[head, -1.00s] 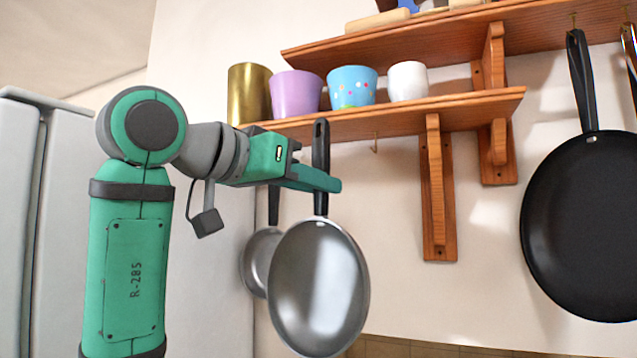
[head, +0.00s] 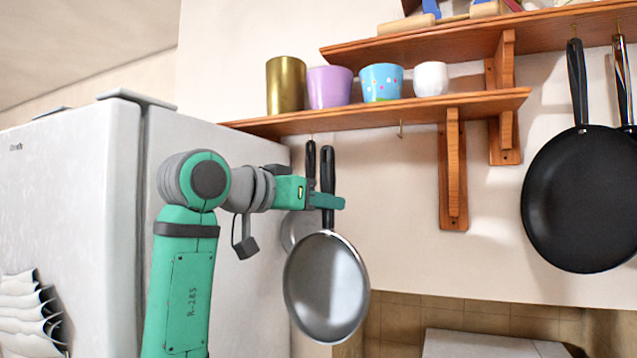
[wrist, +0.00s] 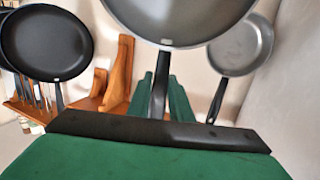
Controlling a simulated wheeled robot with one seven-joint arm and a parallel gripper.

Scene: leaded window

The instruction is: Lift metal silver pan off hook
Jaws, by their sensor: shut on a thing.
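The metal silver pan (head: 326,288) hangs bowl-down from its black handle, with its shiny inside facing the head camera. My green gripper (head: 328,201) is shut on the black handle, a little above the bowl. The handle's top end is below the shelf and apart from the empty hook (head: 401,130). In the wrist view the silver pan (wrist: 180,15) is at the top, with its handle between my green fingers (wrist: 163,95). A second silver pan (wrist: 243,48) hangs beside it; in the head view it is mostly hidden behind the first.
The lower wooden shelf (head: 370,117) holds a gold cup (head: 286,85), a purple cup (head: 331,88), a blue cup (head: 382,83) and a white cup (head: 431,79). A wooden bracket (head: 453,175) stands to the right. A black pan (head: 583,200) hangs further right. The fridge (head: 80,180) is left.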

